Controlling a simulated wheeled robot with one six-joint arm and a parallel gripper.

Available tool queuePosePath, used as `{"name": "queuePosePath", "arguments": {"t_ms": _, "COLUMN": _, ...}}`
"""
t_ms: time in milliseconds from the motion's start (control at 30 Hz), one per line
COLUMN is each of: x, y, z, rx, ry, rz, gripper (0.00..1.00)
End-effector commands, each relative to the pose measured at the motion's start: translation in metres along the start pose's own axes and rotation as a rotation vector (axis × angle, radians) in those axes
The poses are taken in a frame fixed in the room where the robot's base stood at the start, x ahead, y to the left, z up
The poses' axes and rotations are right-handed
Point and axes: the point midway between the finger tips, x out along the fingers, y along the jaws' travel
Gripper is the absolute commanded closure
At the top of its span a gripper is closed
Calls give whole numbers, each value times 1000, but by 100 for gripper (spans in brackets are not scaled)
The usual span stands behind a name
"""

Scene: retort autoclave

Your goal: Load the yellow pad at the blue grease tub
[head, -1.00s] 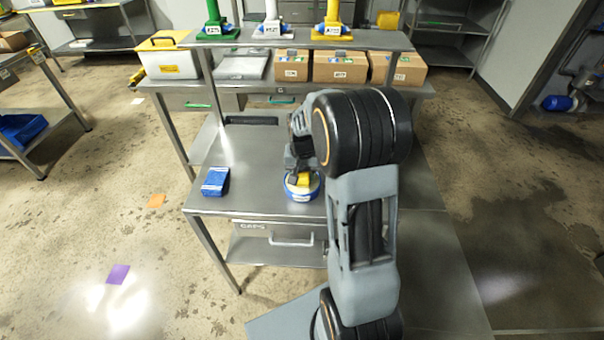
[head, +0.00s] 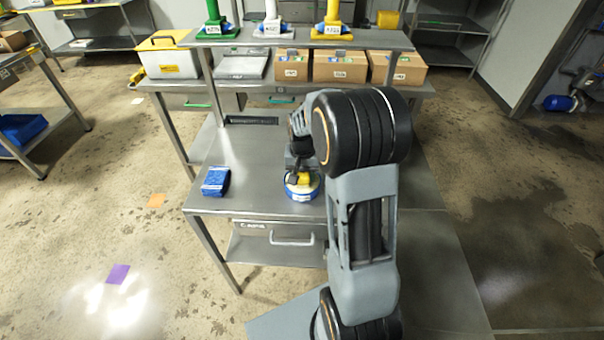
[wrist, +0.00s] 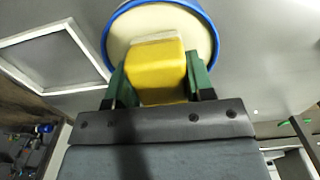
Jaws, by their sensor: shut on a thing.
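The yellow pad (wrist: 157,72) is between the two fingers of my gripper (wrist: 158,80) in the wrist view, and the gripper is shut on it. The pad also shows in the head view (head: 304,178), just over the tub. The blue grease tub (head: 302,192) stands on the steel bench. In the wrist view the tub (wrist: 211,28) shows a blue rim and cream-coloured grease behind the pad. The pad's far end overlaps the grease, and I cannot tell exactly how deep it touches. My gripper in the head view (head: 300,172) is partly hidden by my arm.
A blue packet (head: 215,182) lies on the steel bench (head: 250,190), left of the tub. A shelf (head: 370,40) behind holds green, white and yellow pump stands. Cardboard boxes (head: 340,68) and a yellow-lidded case (head: 168,60) stand below it. The bench between packet and tub is clear.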

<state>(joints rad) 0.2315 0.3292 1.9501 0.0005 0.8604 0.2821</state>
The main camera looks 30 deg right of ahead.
Motion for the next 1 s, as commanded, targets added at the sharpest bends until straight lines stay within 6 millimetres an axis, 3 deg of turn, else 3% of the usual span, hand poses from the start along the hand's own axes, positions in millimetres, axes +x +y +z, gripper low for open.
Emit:
{"name": "queuePosePath", "arguments": {"t_ms": 333, "x": -6, "y": 0, "z": 1, "rx": 0, "ry": -3, "rz": 1, "gripper": 70}}
{"name": "queuePosePath", "arguments": {"t_ms": 1000, "x": -63, "y": 0, "z": 0, "rx": 0, "ry": -1, "rz": 0, "gripper": 70}}
